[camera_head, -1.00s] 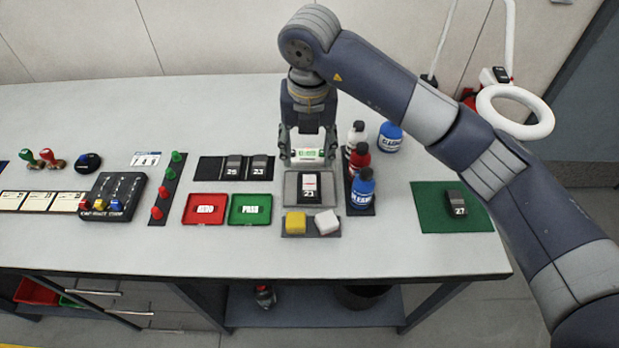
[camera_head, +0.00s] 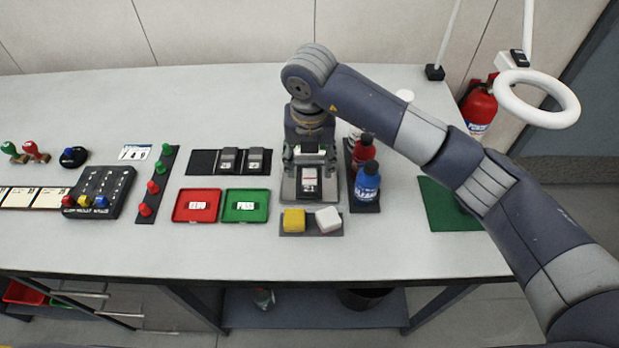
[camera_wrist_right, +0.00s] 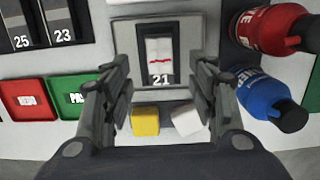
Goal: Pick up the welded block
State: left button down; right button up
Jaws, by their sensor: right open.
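The welded block (camera_head: 309,181) is dark with a white top patch bearing a red line. It sits in a grey tray (camera_head: 289,196) on the bench. In the right wrist view the block (camera_wrist_right: 160,50) shows the number 21 and lies ahead of and between my fingers. My right gripper (camera_head: 310,160) is over the back part of the tray, pointing down, and partly hides it. In the right wrist view the right gripper (camera_wrist_right: 162,95) is open with nothing between its fingers. My left gripper is not in view.
Red and blue bottles (camera_head: 368,182) stand close to the tray's right. Yellow and white sponges (camera_head: 293,219) lie in front. Red and green trays (camera_head: 245,206) are to the left. Numbered blocks (camera_head: 229,160) sit on a black mat behind them. A green mat (camera_head: 447,205) is at right.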

aim_at(309, 179)
notch_tip(309, 179, down, 4)
jog(key=shift+r+p, duration=0.15)
jog(key=shift+p, duration=0.6)
jog(key=shift+w+f, duration=0.2)
jog(key=shift+f, duration=0.45)
grip_shut()
